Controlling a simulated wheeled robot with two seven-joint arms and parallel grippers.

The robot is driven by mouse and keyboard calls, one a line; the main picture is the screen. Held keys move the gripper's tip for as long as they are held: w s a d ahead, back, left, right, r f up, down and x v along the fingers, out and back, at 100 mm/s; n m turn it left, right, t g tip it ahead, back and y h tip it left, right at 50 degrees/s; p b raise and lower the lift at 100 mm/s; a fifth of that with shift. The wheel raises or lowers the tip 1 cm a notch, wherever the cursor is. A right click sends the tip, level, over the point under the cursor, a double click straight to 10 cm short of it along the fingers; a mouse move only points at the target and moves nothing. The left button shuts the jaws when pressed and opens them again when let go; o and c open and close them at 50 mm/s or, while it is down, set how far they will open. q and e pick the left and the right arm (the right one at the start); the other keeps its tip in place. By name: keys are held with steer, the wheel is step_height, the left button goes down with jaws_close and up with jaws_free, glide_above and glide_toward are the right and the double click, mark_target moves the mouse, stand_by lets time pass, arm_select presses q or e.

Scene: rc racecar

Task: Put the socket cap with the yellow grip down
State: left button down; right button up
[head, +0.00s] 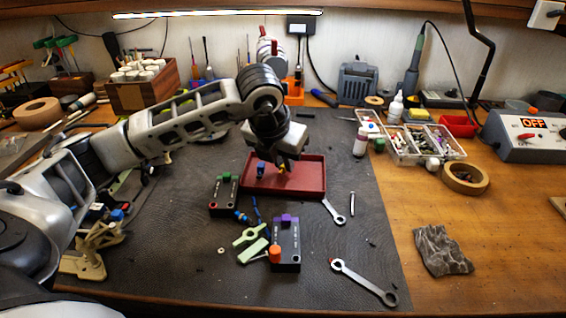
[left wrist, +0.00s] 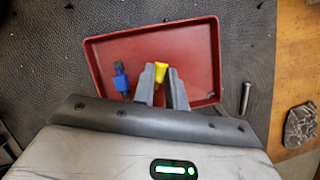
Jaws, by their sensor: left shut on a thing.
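The socket cap with the yellow grip (left wrist: 161,72) is between the fingers of my left gripper (left wrist: 161,88), which is shut on it. In the head view the left gripper (head: 284,164) is over the red tray (head: 315,177), and a bit of yellow grip (head: 282,168) shows below it. The tray's rim also shows in the left wrist view (left wrist: 214,55). I cannot tell whether the cap touches the tray floor. A blue-grip piece (left wrist: 121,82) stands in the tray's left part. My right gripper is not in view.
A black block with a green top (head: 224,195) and one with a purple top (head: 286,243) stand in front of the tray. Wrenches (head: 360,282) lie on the dark mat at right. A compartment box (head: 420,143) is behind right. The tray's right side is bare.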

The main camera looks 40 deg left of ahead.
arm_select(q)
steer(key=shift+f, duration=0.6)
steer(key=shift+f, duration=0.1)
steer(key=c, duration=1.4)
jaws_free()
steer(key=shift+c, duration=0.2)
steer(key=shift+s+r, duration=0.1)
steer(key=shift+r, duration=0.35)
steer(key=v, duration=1.1)
steer(key=shift+r, duration=0.15)
steer(key=shift+s, duration=0.15)
